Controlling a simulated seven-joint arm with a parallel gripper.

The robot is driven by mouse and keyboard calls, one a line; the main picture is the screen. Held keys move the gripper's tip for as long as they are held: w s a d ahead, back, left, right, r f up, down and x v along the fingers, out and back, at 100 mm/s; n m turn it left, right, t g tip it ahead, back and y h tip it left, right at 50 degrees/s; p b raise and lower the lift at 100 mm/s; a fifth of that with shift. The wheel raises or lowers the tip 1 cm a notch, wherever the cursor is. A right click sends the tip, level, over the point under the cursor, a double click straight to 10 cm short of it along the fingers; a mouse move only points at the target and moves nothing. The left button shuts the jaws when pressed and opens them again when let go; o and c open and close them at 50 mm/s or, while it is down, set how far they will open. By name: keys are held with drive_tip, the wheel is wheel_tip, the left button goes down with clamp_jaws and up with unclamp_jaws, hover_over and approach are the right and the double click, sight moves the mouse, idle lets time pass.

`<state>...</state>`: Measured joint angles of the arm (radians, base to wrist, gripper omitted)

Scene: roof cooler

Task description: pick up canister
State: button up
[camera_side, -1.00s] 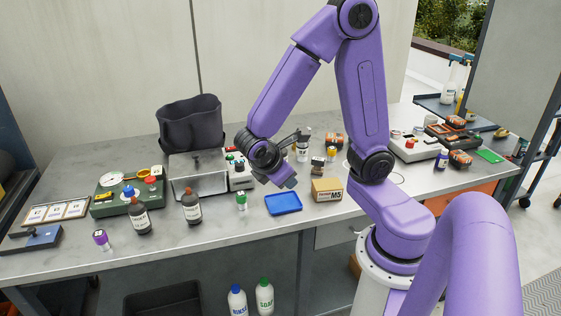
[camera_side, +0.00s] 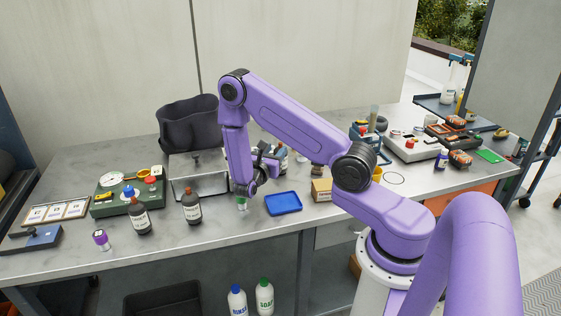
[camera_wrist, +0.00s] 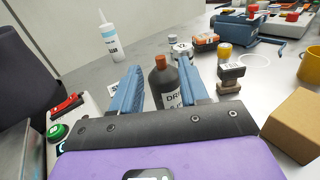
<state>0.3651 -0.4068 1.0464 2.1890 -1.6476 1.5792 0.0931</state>
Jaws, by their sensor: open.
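A dark bottle (camera_wrist: 163,82) with an orange cap and a white label stands upright in the wrist view. It shows between the two blue fingers of my gripper (camera_wrist: 161,72), which are spread open and not closed on it. A white container (camera_wrist: 182,50) with a label stands just behind it, partly hidden by the right finger. I cannot tell which of these is the canister. In the side view my gripper (camera_side: 268,158) is low over the bench, pointing toward the back right, and the things before it are mostly hidden.
A cardboard box (camera_wrist: 294,124) and a stacked dark block (camera_wrist: 230,78) are to the right in the wrist view. A white tube (camera_wrist: 109,42) stands behind at the left. The blue tray (camera_side: 283,204) and brown bottles (camera_side: 192,207) are near the bench front.

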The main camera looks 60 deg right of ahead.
sight(280, 145)
drive_tip(key=d, duration=0.7)
drive_tip(key=shift+w+d, duration=0.1)
drive_tip(key=shift+w, duration=0.3)
clamp_jaws()
drive_tip(key=shift+s+f, duration=0.1)
idle(0.9)
